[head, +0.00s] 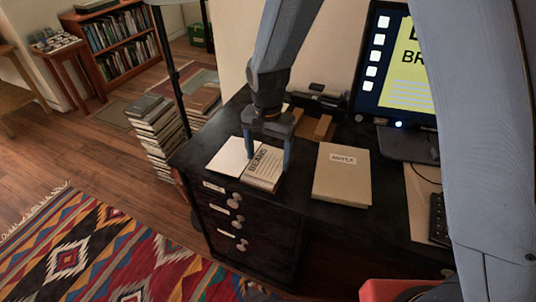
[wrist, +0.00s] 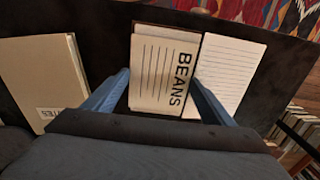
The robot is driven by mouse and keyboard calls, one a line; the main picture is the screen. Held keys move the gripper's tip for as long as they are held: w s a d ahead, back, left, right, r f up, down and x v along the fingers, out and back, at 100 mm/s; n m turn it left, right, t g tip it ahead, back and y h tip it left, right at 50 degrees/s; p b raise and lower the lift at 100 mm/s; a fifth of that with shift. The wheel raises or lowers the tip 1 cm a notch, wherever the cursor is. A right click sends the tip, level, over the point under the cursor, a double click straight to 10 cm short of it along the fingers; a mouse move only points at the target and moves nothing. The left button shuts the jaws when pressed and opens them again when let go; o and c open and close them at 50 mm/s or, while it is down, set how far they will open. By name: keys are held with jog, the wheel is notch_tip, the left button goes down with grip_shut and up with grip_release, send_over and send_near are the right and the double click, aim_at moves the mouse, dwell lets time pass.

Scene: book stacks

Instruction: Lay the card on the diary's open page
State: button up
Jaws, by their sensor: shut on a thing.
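A cream card (head: 263,168) printed BEANS, with ruled lines, is between the fingers of my gripper (head: 268,157), which is shut on it. The open diary (head: 230,158) lies near the left front corner of the black desk. The card is over the diary's right page in the head view and covers most of it; the other page is bare. The wrist view shows the card (wrist: 160,75) between both fingers, with the lined diary page (wrist: 232,65) beside it. I cannot tell whether the card touches the page.
A closed beige book (head: 342,178) with a label lies right of the diary. A wooden holder (head: 315,127), a monitor (head: 398,75) and a keyboard (head: 438,218) are also on the desk (head: 298,192). Book stacks (head: 155,125) stand on the floor to the left.

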aim_at(268, 163)
jog(key=shift+f, duration=0.1)
jog(key=o, duration=1)
notch_tip(268, 163, up, 8)
jog(key=s+d+n, duration=0.1)
jog(key=s+d, duration=0.3)
jog(key=d, duration=0.4)
jog(key=s+d+n, duration=0.1)
jog(key=s+d, duration=0.4)
jog(key=d, duration=0.3)
jog(key=s+d+r+n+b, duration=0.1)
jog(key=s+d, duration=0.4)
jog(key=d, duration=0.3)
jog(key=shift+n, duration=0.4)
